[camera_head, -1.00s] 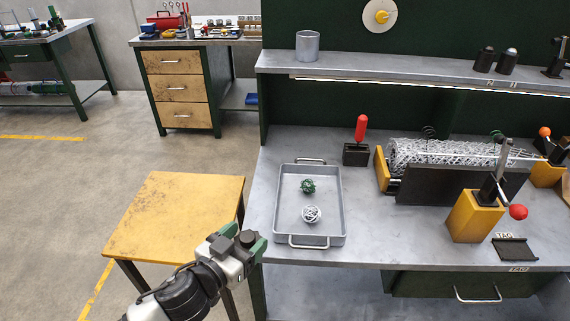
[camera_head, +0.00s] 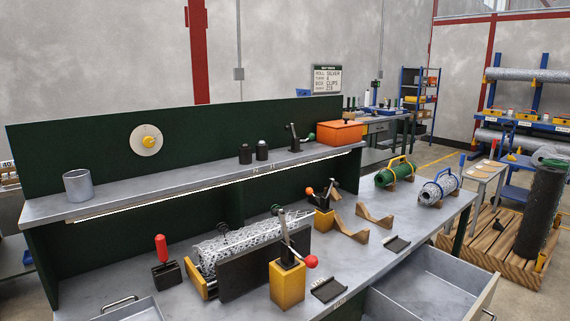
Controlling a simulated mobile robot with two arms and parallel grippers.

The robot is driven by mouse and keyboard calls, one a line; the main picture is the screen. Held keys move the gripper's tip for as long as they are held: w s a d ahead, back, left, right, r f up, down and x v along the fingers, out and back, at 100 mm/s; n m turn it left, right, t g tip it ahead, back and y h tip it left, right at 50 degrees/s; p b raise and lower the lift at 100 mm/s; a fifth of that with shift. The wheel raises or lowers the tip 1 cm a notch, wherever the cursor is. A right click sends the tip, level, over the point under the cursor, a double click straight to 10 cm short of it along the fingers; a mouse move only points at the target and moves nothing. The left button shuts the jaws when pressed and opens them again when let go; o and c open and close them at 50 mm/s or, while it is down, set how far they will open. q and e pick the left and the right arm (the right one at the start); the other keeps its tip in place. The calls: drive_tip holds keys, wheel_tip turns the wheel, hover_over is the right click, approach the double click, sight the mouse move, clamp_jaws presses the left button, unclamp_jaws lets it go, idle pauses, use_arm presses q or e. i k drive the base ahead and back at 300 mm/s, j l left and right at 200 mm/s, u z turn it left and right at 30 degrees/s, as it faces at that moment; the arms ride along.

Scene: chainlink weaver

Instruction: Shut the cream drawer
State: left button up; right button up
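A drawer with a pale cream front (camera_head: 486,297) stands open at the lower right. It is pulled well out from under the grey workbench (camera_head: 372,259). Its grey metal inside (camera_head: 425,282) looks empty where it shows, and part of a handle shows at the bottom edge of the picture. The lower part of the drawer is cut off by the frame. Neither of my grippers is in view.
A yellow block (camera_head: 287,284) with a red-knobbed lever stands near the bench's front edge. Green (camera_head: 393,176) and silver (camera_head: 440,189) mesh rolls lie at the bench's right end. A wooden pallet (camera_head: 507,245) with a dark roll (camera_head: 541,212) stands on the floor beyond the drawer.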

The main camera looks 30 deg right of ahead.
sight(429, 283)
drive_tip(key=i+l+z, duration=0.1)
drive_tip(key=l+z, duration=0.3)
drive_tip(key=i+l+z, duration=0.1)
drive_tip(key=z, duration=0.25)
drive_tip(key=i+l+z, duration=0.2)
drive_tip(key=l+z, duration=0.2)
drive_tip(key=i+l+z, duration=0.15)
drive_tip(key=z, duration=0.25)
